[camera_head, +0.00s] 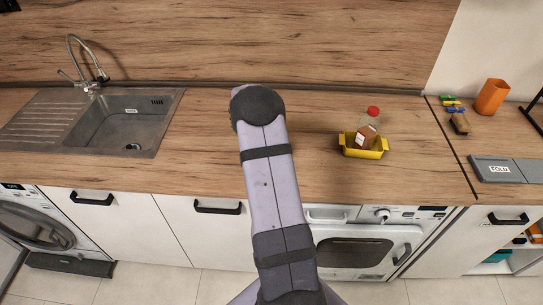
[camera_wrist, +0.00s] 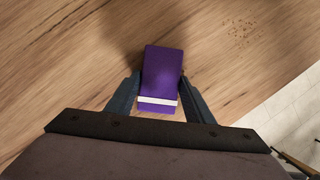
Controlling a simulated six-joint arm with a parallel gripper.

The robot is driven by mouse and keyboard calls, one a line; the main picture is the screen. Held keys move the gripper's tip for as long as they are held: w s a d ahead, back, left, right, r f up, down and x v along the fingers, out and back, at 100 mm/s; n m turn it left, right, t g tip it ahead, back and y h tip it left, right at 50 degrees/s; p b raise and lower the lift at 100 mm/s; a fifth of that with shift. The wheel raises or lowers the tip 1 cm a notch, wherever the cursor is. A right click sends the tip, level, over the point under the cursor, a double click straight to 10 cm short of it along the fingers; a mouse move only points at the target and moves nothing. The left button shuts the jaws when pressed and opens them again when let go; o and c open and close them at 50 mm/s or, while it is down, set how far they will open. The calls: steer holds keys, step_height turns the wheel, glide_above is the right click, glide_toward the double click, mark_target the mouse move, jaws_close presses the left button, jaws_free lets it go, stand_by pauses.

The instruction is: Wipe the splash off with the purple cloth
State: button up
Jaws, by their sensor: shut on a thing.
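The purple cloth (camera_wrist: 163,62) is a folded, block-like piece with a white stripe near its lower end in the wrist view. My gripper (camera_wrist: 160,84) is shut on it, one dark finger along each side. The cloth is over a wood-grain surface; whether it touches that surface I cannot tell. The splash (camera_wrist: 241,32) shows as a patch of small brown specks on the wood, above and right of the cloth and apart from it. In the head view my arm hides the gripper and cloth, and I cannot make out the splash.
A sink (camera_head: 118,122) with a tap is at the left. A yellow tray (camera_head: 378,153) with a red-capped bottle (camera_head: 369,122) stands right of my arm. Farther right are an orange cup (camera_head: 491,97) and a grey FOLD board (camera_head: 508,170). The counter (camera_head: 205,135) beside my arm is clear.

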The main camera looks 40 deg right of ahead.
steer(key=shift+w+a+f, duration=0.1)
steer(key=shift+w, duration=0.25)
steer(key=shift+w+a+p, duration=0.1)
steer(key=shift+w+p, duration=0.3)
steer(key=shift+w, duration=0.35)
steer(key=shift+s, duration=0.1)
steer(key=shift+s+d+r, duration=0.1)
steer(key=shift+s, duration=0.35)
steer(key=shift+s+d+r, duration=0.1)
steer(key=shift+s, duration=0.3)
steer(key=shift+s, duration=0.15)
steer(key=shift+s, duration=0.1)
steer(key=shift+s+f, duration=0.1)
steer(key=shift+s, duration=0.55)
steer(key=shift+s, duration=0.1)
